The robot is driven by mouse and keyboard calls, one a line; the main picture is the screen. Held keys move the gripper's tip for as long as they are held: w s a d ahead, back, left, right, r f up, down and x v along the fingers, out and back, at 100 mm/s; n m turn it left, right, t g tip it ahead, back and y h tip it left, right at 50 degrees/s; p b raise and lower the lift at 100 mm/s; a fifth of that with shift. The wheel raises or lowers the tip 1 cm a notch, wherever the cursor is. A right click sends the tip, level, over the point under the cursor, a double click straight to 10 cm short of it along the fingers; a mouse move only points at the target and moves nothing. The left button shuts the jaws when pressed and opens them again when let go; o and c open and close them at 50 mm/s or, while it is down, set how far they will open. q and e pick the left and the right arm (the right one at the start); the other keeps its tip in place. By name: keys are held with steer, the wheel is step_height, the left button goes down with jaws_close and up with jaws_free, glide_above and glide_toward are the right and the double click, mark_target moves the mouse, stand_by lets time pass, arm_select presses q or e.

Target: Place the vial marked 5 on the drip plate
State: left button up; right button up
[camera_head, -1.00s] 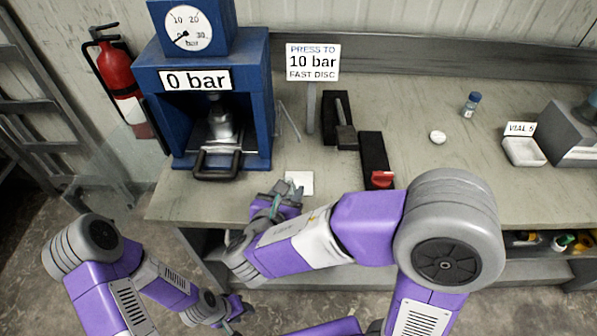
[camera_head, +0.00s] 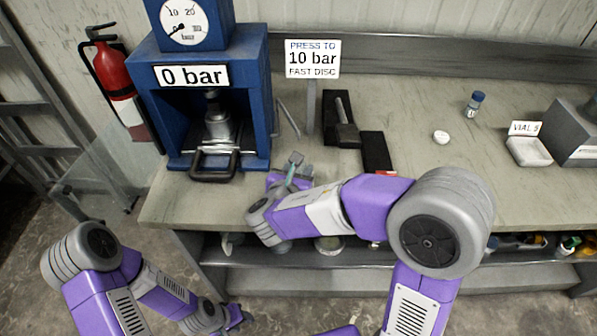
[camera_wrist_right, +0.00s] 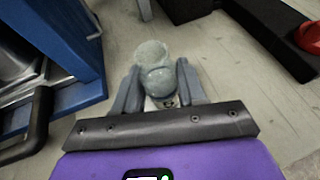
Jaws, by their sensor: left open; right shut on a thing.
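A small blue-capped vial (camera_head: 473,104) stands on the bench at the right; its marking is too small to read. A white tray (camera_head: 528,151) beside it carries a "VIAL 5" sign (camera_head: 525,128). I cannot tell which thing is the drip plate. My right gripper (camera_head: 291,172) is over the front of the bench, right of the blue press. In the right wrist view its fingers (camera_wrist_right: 160,80) are shut on a grey rounded thing (camera_wrist_right: 153,56), which I cannot identify. My left gripper (camera_head: 243,318) is low, in front of the bench, open and apart from everything.
The blue press (camera_head: 258,100) reads 0 bar, with a black handle (camera_head: 213,178) in front. A white round thing (camera_head: 441,137) lies on open bench.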

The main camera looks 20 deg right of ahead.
steer(key=shift+f, duration=0.1)
steer(key=o, duration=1)
steer(key=shift+o, duration=0.2)
steer(key=shift+s+a+r, duration=0.2)
steer(key=shift+s+r, duration=0.05)
steer(key=shift+r, duration=0.1)
steer(key=p+v, duration=0.3)
steer(key=v, duration=0.7)
steer(key=shift+s+a+r, duration=0.2)
steer(key=shift+s+a, duration=0.1)
steer(key=shift+s, duration=0.3)
